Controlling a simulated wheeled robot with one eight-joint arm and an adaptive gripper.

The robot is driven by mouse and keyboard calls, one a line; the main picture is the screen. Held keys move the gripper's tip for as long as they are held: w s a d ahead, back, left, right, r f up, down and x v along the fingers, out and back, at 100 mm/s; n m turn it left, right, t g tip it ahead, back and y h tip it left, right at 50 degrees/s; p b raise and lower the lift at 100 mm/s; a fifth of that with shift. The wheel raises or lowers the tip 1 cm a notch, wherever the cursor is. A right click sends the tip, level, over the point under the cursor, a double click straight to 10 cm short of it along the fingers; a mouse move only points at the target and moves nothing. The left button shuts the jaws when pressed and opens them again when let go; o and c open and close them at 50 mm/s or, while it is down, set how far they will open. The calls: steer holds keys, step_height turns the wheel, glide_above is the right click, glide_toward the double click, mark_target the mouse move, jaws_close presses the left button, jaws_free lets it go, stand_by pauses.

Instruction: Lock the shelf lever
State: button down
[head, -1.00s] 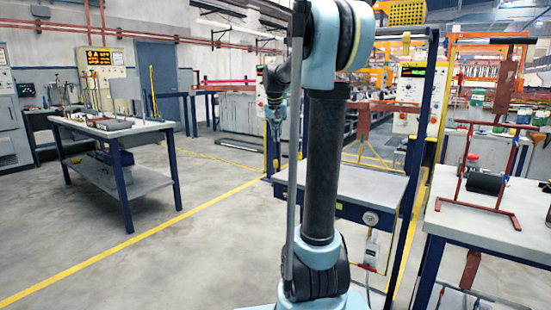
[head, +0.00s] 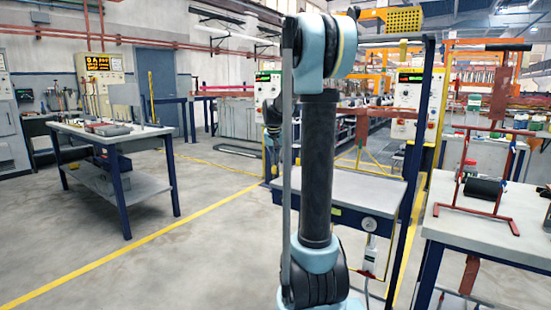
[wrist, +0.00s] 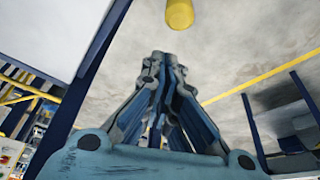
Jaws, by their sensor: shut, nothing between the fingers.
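My gripper (wrist: 165,62) is shut and empty in the wrist view, its fingertips together. A yellow rounded cylinder (wrist: 180,14) shows just beyond the fingertips at the top edge, with a gap in the picture between them. It may be the lever's grip; its other end is cut off. In the head view my gripper is partly hidden behind my arm, near the left post of the blue-framed station. That station has a grey shelf top (head: 350,190). I cannot make out a lever clearly in the head view.
A grey table with parts (head: 110,132) stands at the left. A white table (head: 490,232) with a red rack (head: 500,190) stands at the right. Yellow lines mark the floor, which is open between the left table and my arm. A blue-framed table shows in the wrist view (wrist: 250,125).

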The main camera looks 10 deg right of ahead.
steer(key=shift+s+a, duration=0.25)
steer(key=shift+s, duration=0.45)
steer(key=shift+s+a, duration=0.2)
steer(key=shift+s, duration=0.45)
